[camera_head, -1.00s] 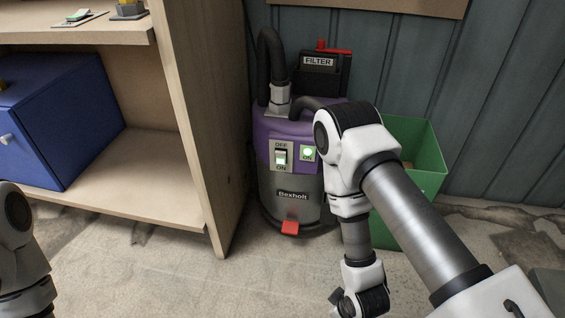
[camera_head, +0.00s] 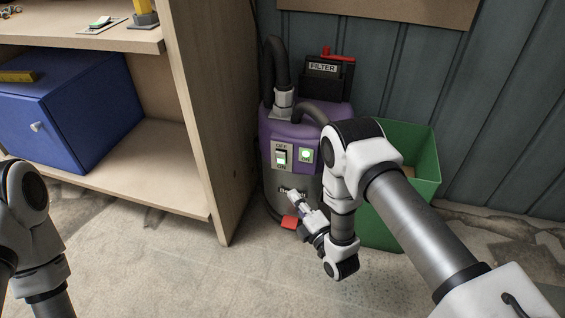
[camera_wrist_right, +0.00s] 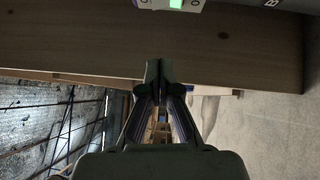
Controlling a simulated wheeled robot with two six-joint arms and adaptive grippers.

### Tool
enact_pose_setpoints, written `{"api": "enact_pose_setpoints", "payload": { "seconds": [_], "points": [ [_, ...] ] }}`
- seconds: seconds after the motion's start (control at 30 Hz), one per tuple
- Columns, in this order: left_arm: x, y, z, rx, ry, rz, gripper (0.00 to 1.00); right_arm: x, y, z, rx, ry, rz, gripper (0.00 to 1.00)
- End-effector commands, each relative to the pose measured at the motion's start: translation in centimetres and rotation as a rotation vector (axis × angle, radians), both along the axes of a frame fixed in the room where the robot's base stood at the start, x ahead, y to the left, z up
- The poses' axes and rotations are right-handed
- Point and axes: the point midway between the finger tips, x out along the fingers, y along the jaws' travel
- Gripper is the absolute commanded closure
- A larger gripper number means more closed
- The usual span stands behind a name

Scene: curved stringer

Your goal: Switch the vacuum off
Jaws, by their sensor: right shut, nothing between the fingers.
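The purple and grey vacuum (camera_head: 276,131) stands on the floor against the wall. Its rocker switch (camera_head: 281,156) sits on a white plate, OFF above and ON below. A green ON lamp (camera_head: 306,155) is lit to its right. My right gripper (camera_head: 292,193) is shut and empty, in front of the vacuum's lower body, below the switch plate, covering part of the name label. In the right wrist view, the gripper (camera_wrist_right: 158,68) points toward the switch plate (camera_wrist_right: 160,4), cut off at the top edge. Contact cannot be told. Only my left arm shows, not its gripper.
A wooden shelf unit (camera_head: 215,120) with a blue cabinet (camera_head: 75,105) stands left of the vacuum. A green bin (camera_head: 425,160) is close on the right, behind my right arm. The floor in front (camera_head: 200,275) is clear.

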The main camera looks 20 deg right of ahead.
Motion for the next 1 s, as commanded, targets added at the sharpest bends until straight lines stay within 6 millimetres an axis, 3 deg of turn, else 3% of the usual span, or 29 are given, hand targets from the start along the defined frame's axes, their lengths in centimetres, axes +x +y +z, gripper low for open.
{"api": "enact_pose_setpoints", "payload": {
  "seconds": [0.17, 0.53, 0.6, 0.8, 1.0],
  "points": [
    [0.0, 0.0, -1.1, 0.0, 0.0, 0.0, 1.0, 2.2, 0.5, 0.0, 0.0, -0.005, 0.002, 1.0],
    [0.0, 0.0, -4.0, 0.0, 0.0, 0.0, 1.0, 10.0, 2.0, 0.6, 0.0, -0.005, 0.0, 1.0],
    [0.0, 0.0, -4.6, 0.0, 0.0, 0.0, 1.0, 11.0, 0.9, 0.7, 0.001, -0.003, -0.003, 1.0],
    [0.0, 0.0, -5.3, 0.0, 0.0, 0.0, 1.0, 12.7, -0.2, 1.2, 0.001, 0.0, 0.0, 1.0],
    [0.0, 0.0, -5.2, 0.0, 0.0, 0.0, 1.0, 12.9, -0.4, 1.4, 0.001, 0.0, 0.0, 1.0]
  ]
}}
